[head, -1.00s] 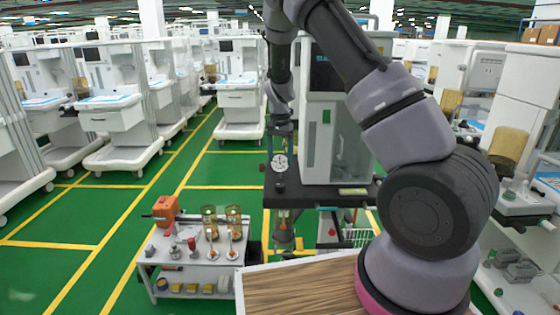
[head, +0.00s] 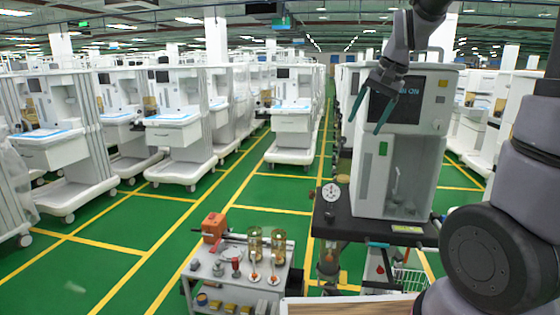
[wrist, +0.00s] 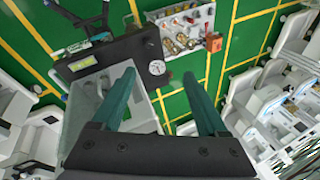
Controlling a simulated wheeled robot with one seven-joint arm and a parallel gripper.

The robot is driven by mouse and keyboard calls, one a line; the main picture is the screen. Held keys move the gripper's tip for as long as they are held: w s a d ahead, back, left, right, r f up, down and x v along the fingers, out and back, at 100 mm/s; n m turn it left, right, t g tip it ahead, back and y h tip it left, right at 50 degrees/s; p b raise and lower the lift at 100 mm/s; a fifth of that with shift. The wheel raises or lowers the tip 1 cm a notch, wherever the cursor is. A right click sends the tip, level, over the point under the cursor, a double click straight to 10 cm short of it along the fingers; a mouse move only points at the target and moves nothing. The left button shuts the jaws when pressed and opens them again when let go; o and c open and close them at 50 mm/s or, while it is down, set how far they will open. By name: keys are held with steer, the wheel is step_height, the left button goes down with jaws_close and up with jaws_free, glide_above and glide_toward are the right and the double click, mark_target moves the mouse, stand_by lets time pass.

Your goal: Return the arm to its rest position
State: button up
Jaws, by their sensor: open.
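My gripper (head: 371,107) is raised in front of the upper part of the white anaesthesia machine (head: 398,150) in the head view. Its two green fingers point down and stand apart, with nothing between them. The wrist view shows the same open fingers (wrist: 161,105) over the dark cart top and the green floor. My arm rises from the lower right of the head view; its middle links run out of the frame at the top right.
The machine stands on a dark cart top (head: 345,222) with a round gauge (head: 331,192). A small grey tool cart (head: 235,272) with an orange box (head: 214,226) stands left of it. Rows of white carts (head: 180,125) line the green floor, with a clear aisle between.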

steer(key=s+d+r+n+t, duration=0.1)
steer(key=s+r, duration=0.2)
steer(key=s, duration=0.5)
steer(key=s+d+r+t+h, duration=0.1)
steer(key=s+r+t, duration=0.1)
steer(key=s, duration=0.7)
steer(key=shift+s+d+r+n+t, duration=0.15)
steer(key=shift+r+n+t, duration=0.2)
steer(key=shift+r, duration=0.4)
